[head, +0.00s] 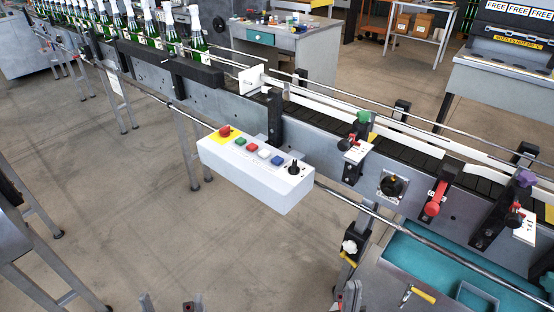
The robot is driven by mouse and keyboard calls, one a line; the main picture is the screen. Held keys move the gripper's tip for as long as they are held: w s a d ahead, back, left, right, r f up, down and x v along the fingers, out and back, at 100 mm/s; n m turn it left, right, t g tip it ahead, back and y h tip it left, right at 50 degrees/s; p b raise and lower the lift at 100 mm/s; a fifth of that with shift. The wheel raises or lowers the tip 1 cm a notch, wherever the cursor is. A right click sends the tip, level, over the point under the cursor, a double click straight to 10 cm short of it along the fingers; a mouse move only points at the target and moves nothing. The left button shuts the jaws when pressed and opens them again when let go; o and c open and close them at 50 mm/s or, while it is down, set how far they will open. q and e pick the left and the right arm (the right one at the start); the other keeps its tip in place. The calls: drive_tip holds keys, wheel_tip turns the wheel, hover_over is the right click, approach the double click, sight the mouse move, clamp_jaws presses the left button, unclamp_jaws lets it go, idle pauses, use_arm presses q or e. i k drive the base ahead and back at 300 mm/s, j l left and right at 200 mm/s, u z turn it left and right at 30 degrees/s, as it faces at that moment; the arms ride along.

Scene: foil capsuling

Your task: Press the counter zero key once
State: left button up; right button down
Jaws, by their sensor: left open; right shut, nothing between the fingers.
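A white control box (255,175) hangs on the front of the conveyor rail. Its top carries a red mushroom button on a yellow plate (225,132), a green key (240,142), a red key (252,147), a white key (264,153), a blue key (277,160) and a black rotary knob (293,168). The lettering is too small to read, so I cannot tell which is the counter zero key. My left gripper (168,305) is open at the bottom edge, below the box and apart from it. My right gripper (349,298) is shut and empty at the bottom edge.
The conveyor (310,122) runs diagonally behind the box, with several green bottles (150,28) at its far left. A guide rod (400,232) and clamps with a red handle (434,203) lie right. A teal tray (440,258) is lower right. Floor is open left of the box.

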sight(277, 160)
drive_tip(key=i+j+z, duration=0.25)
drive_tip(key=i+j, duration=0.15)
drive_tip(key=j, duration=0.15)
drive_tip(key=i+j+z, duration=0.15)
drive_tip(key=j, duration=0.2)
drive_tip(key=i+j+z, duration=0.25)
drive_tip(key=j, duration=0.4)
drive_tip(key=i+j+z, duration=0.15)
drive_tip(key=j, duration=0.2)
drive_tip(key=i+j+z, duration=0.15)
drive_tip(key=j, duration=0.25)
